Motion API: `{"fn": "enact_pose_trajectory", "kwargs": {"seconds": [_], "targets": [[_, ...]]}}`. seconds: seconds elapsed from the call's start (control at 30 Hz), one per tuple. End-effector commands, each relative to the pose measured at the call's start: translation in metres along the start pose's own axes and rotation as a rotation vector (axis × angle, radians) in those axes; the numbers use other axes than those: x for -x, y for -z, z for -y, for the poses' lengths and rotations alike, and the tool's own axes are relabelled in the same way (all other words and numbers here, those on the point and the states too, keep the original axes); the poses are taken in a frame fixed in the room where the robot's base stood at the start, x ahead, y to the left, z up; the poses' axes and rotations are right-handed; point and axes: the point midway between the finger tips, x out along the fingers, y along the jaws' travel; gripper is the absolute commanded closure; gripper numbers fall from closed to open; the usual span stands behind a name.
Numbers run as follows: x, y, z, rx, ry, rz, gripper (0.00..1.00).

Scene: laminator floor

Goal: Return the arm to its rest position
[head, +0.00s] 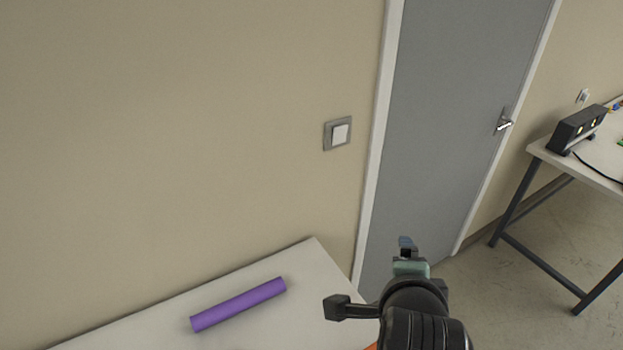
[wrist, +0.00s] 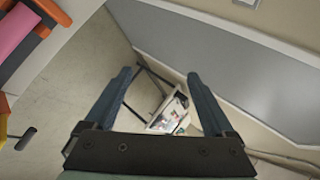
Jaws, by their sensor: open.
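My gripper (head: 405,245) is at the lower right of the head view, raised in front of the grey door and beside the white table's right end. In the wrist view my gripper (wrist: 160,80) shows two blue fingers spread wide apart with nothing between them. The far table shows through the gap, well beyond the fingertips. My dark arm link runs down to the bottom edge of the head view.
A purple roll (head: 238,304) lies on the white table (head: 318,268) against the wall. A light switch (head: 338,133) is above it. A grey door (head: 450,110) is shut. Another table (head: 560,165) with a black device (head: 578,130) stands at right. Floor between is clear.

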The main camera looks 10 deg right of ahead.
Motion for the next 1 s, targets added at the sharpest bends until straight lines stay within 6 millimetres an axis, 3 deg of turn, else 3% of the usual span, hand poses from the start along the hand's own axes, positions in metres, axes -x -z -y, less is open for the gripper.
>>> {"fn": "enact_pose_trajectory", "kwargs": {"seconds": [0.03, 0.2, 0.27, 0.4, 0.5, 0.6, 0.7, 0.8, 1.0], "targets": [[0.012, -0.012, 0.037, 0.116, 0.125, 0.008, 0.12], [0.078, -0.044, 0.145, 0.499, 0.534, -0.066, 0.12], [0.110, -0.055, 0.176, 0.617, 0.674, -0.126, 0.12], [0.197, -0.077, 0.234, 0.844, 0.983, -0.329, 0.12], [0.259, -0.085, 0.258, 0.950, 1.159, -0.508, 0.12], [0.309, -0.088, 0.269, 1.007, 1.277, -0.676, 0.12], [0.343, -0.088, 0.272, 1.032, 1.344, -0.797, 0.12], [0.359, -0.088, 0.273, 1.041, 1.371, -0.862, 0.12], [0.362, -0.088, 0.273, 1.046, 1.375, -0.877, 0.12]]}}
